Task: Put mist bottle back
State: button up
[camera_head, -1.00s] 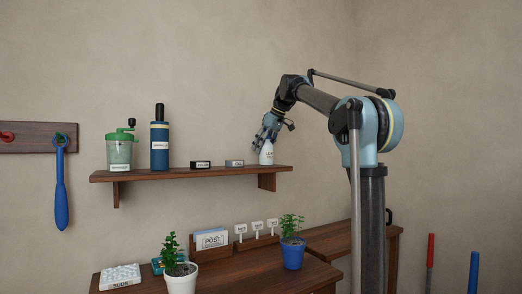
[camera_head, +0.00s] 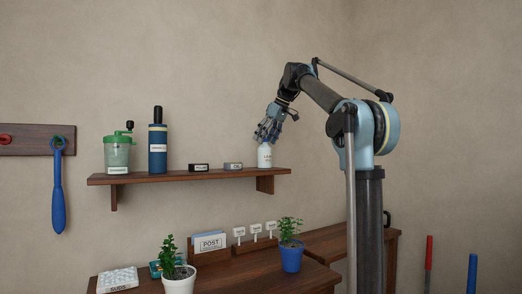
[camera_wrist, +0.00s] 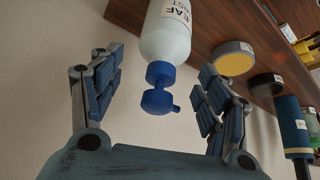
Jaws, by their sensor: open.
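The mist bottle (camera_head: 265,157), white with a label, stands upright at the right end of the wall shelf (camera_head: 150,178). My gripper (camera_head: 267,137) is just above it, with fingers pointing down at the bottle's top, which they hide in the head view. In the wrist view the white bottle (camera_wrist: 167,38) shows with its blue spray head (camera_wrist: 159,90) between my gripper's spread fingers (camera_wrist: 160,68). There is a gap on both sides, so the gripper is open and not holding the bottle.
Left of the bottle on the shelf are a grey labelled tin (camera_head: 233,166), a black one (camera_head: 198,167), a blue bottle (camera_head: 158,148) and a green canister (camera_head: 117,153). Below, a table holds plants in a white pot (camera_head: 179,281) and a blue pot (camera_head: 291,259).

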jog(key=v, duration=0.6)
jog(key=shift+r, duration=0.15)
jog(key=shift+d, duration=0.1)
jog(key=s+d+f+m+h, duration=0.1)
jog(key=s+d+f+m, duration=0.2)
jog(key=s+f, duration=0.9)
jog(key=s+d+f+m+h, duration=0.2)
jog(key=s+d+f, duration=0.8)
jog(key=f, duration=1.9)
jog(key=s+d+f+m+g+h, duration=0.1)
jog(key=s+d+f+m, duration=0.5)
jog(key=s+f, duration=0.9)
notch_tip(320, 180, down, 6)
jog(key=shift+s+d+r+h, duration=0.25)
jog(key=shift+s+h, duration=0.15)
jog(key=shift+h, duration=0.1)
